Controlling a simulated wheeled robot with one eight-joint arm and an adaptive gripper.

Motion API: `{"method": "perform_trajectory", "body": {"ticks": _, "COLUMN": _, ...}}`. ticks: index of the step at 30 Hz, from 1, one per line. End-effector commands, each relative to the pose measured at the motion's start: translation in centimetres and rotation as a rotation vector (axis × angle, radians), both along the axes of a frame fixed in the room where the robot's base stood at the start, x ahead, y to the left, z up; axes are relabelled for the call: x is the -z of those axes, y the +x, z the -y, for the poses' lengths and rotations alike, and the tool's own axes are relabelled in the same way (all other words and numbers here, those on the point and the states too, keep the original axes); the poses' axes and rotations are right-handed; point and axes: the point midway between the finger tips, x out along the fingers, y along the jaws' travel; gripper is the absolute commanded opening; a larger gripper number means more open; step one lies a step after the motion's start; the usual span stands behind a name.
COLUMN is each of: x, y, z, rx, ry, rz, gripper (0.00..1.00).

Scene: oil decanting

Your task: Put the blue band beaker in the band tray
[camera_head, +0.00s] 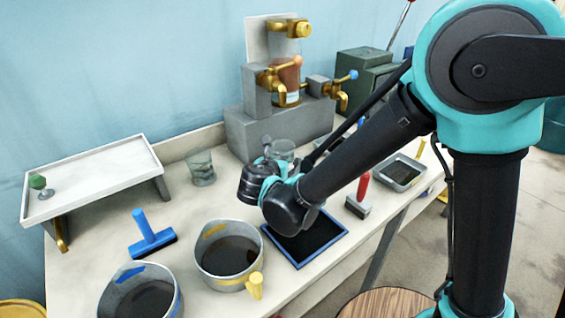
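A grey pot with a blue band (172,302) stands at the lower left, cut by the bottom edge, with dark contents. No other vessel shows a clear blue band. A dark flat tray with a blue rim (330,250) lies on the bench, partly behind my arm. Clear glass beakers stand farther back, one at the left (201,168) and one (283,149) just behind my gripper. My gripper (262,160) is over the middle of the bench, left of the blue-rimmed tray. Its fingers are mostly hidden, so their opening is unclear.
A grey pot with a yellow band (228,278) stands beside the blue-banded pot. A blue-handled tool (150,238), a red-handled brush (361,195) and a grey metal tray (403,172) lie around. A raised white tray (100,177) is at left; a grey block with brass taps (280,125) behind.

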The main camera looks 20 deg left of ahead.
Motion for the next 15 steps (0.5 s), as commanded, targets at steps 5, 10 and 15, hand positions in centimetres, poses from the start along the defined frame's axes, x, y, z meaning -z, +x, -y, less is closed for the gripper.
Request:
{"method": "perform_trajectory", "body": {"ticks": 5, "x": 0.97, "y": 0.0, "z": 0.02, "rx": 0.0, "ry": 0.0, "rz": 0.0, "gripper": 0.18}}
{"method": "perform_trajectory", "body": {"ticks": 10, "x": 0.95, "y": 0.01, "z": 0.03, "rx": 0.0, "ry": 0.0, "rz": 0.0, "gripper": 0.18}}
{"method": "perform_trajectory", "body": {"ticks": 15, "x": 1.25, "y": 0.01, "z": -0.01, "rx": 0.0, "ry": 0.0, "rz": 0.0, "gripper": 0.55}}
